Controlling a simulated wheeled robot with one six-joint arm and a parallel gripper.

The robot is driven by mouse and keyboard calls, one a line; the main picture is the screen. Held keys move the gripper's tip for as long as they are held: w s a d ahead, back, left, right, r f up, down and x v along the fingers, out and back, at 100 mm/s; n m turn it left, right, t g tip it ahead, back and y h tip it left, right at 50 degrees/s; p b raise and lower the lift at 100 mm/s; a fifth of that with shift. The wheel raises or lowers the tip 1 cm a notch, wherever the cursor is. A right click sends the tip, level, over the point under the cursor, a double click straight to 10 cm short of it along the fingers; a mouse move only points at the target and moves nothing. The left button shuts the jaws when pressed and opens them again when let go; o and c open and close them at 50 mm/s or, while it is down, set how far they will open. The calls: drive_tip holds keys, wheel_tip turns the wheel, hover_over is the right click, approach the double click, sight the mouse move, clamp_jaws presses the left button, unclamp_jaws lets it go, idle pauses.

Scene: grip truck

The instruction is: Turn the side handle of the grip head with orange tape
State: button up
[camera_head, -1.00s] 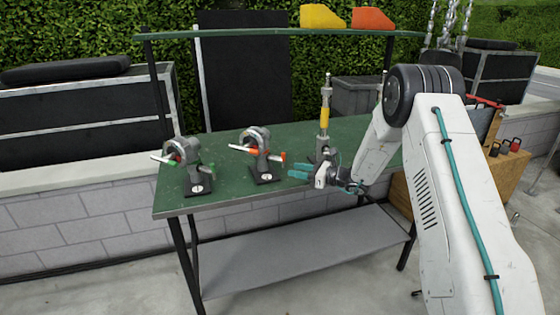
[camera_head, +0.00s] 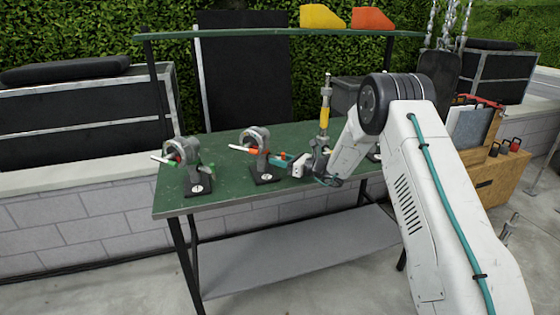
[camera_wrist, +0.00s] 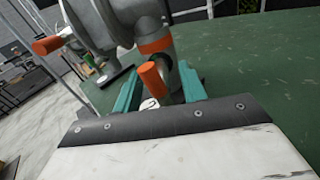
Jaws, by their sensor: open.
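The grip head with orange tape (camera_head: 256,143) stands upright on a dark base on the green table (camera_head: 225,197). My gripper (camera_head: 283,160) is just right of that head. In the wrist view, the teal fingers of my gripper (camera_wrist: 160,92) are apart, one on each side of the short orange side handle (camera_wrist: 152,79). I cannot tell whether either finger touches it. The head's grey body (camera_wrist: 95,22) and its orange-tipped long handle (camera_wrist: 47,45) show at the upper left.
A grip head with green tape (camera_head: 190,160) stands to the left on the same table. An upright post with a yellow band (camera_head: 324,115) stands behind my gripper on the right. A shelf (camera_head: 250,35) with yellow and orange blocks runs above the back.

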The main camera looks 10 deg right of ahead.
clamp_jaws()
